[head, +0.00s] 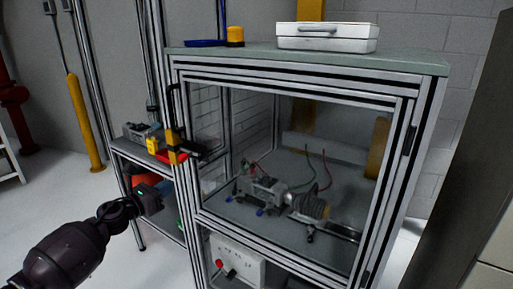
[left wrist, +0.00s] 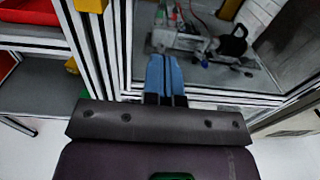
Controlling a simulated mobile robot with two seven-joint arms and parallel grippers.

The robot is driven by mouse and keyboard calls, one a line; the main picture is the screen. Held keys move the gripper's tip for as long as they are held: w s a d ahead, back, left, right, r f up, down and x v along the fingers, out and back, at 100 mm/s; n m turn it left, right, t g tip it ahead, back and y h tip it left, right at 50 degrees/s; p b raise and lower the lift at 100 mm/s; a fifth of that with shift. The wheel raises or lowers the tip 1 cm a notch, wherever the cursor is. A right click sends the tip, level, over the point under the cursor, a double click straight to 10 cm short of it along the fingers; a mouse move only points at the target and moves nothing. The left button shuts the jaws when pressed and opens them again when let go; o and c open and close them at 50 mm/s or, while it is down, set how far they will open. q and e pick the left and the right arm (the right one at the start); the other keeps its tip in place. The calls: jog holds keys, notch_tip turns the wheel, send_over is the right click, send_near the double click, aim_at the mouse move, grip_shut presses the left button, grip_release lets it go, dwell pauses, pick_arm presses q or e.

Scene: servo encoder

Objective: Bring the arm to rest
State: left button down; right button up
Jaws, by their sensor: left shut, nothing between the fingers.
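My left arm comes in from the lower left of the head view. Its dark left gripper (head: 163,188) is in front of the left side of the framed enclosure (head: 300,235). In the left wrist view the two blue fingers (left wrist: 165,72) are together, with nothing between them. They point toward the enclosure's lower frame and clear panel; whether they touch it I cannot tell. My right gripper is in neither view.
Behind the clear panel is a motor assembly (head: 262,190) with wires. A white case (head: 327,37) and a yellow-orange cylinder (head: 235,36) stand on top. A side shelf (head: 140,152) holds tools and a red bin. Open floor lies left.

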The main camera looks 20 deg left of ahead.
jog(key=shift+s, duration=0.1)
pick_arm(q)
jog(key=s+d+f+n+g+y+p, duration=0.15)
jog(key=s+d+f+n, duration=0.25)
jog(key=s+d+n, duration=0.5)
jog(key=s+d+f+n+g+y+p, duration=0.1)
jog(key=s+d+f+n+p, duration=0.15)
jog(key=s+n, duration=0.8)
jog(key=s+d+f+n+g+y+p, duration=0.15)
jog(key=s+d+f+n, duration=0.35)
jog(key=n, duration=0.9)
jog(key=s+d+f+n+g+p, duration=0.1)
jog(key=s+d+n, duration=0.1)
jog(key=s, duration=0.5)
jog(key=s+d+f+n+g+p, duration=0.1)
jog(key=s+d, duration=0.3)
jog(key=s, duration=0.4)
jog(key=shift+f+n+p, duration=0.25)
jog(key=shift+n+p, duration=0.3)
jog(key=shift+p, duration=0.15)
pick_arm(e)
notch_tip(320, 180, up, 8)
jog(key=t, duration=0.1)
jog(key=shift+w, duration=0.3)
pick_arm(q)
jog(key=shift+s, duration=0.1)
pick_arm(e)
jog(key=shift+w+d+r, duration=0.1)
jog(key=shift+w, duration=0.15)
